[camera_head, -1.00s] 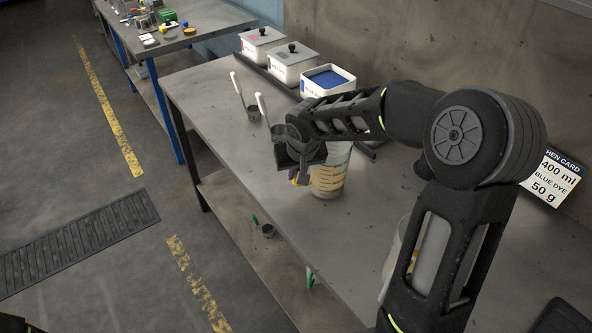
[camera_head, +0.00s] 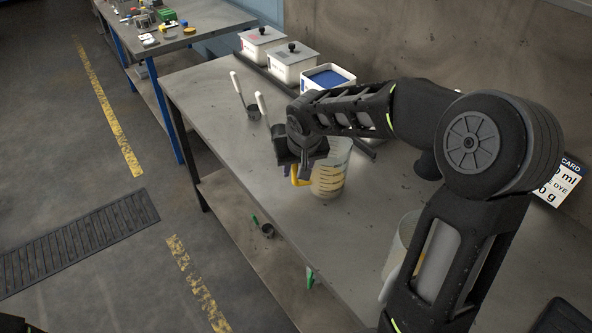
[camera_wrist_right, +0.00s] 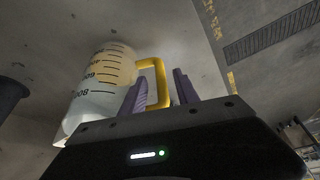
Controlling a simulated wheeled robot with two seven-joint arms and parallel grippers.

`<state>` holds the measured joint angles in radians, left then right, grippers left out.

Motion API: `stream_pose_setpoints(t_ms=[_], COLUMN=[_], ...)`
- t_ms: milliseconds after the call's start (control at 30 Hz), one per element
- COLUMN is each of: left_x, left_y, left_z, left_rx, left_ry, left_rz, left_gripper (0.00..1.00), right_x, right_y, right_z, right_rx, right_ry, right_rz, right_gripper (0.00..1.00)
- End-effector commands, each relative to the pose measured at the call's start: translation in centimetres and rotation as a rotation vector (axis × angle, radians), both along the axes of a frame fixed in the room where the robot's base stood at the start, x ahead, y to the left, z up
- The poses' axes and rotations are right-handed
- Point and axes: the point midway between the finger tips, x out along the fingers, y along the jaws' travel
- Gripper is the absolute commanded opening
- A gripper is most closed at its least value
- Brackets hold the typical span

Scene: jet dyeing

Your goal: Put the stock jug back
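My right gripper (camera_head: 298,168) is beside the handle on the jug's left side. In the right wrist view the same jug (camera_wrist_right: 100,75) appears tilted. The purple fingers of my right gripper (camera_wrist_right: 160,80) are apart, with the yellow handle (camera_wrist_right: 159,68) showing between them; contact cannot be told. A second clear container (camera_head: 402,245) stands further right, mostly hidden by my right arm. My left gripper is out of view.
White tubs (camera_head: 292,63) with lids and an open tub of blue dye (camera_head: 328,78) stand along the wall. Two scoops (camera_head: 253,112) with white handles are near the table's left edge. A card (camera_head: 560,180) leans at the right. The table front (camera_head: 320,235) is clear.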

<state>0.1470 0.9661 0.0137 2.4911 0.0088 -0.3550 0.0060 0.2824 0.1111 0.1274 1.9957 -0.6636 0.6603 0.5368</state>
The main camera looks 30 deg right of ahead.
Motion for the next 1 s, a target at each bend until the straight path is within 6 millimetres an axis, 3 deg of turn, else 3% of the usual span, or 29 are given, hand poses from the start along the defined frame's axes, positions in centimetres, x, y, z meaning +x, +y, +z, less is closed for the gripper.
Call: stream_pose_setpoints(t_ms=[300, 433, 600, 1000], left_x=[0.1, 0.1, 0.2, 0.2], left_y=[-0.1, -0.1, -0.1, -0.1], left_z=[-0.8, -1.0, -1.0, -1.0], left_rx=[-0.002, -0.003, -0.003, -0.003], left_ry=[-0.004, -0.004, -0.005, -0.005], left_rz=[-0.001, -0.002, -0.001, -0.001], left_gripper=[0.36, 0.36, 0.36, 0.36], right_x=[-2.4, -3.1, -3.6, -3.7], right_y=[0.8, 1.1, 1.2, 1.2], right_z=[6.2, 8.0, 9.0, 9.1], right_rx=[-0.001, -0.001, 0.000, 0.001], right_ry=[-0.006, -0.004, -0.001, 0.000], right_rz=[0.001, 0.001, 0.001, 0.001], right_gripper=[0.37, 0.37, 0.37, 0.37])
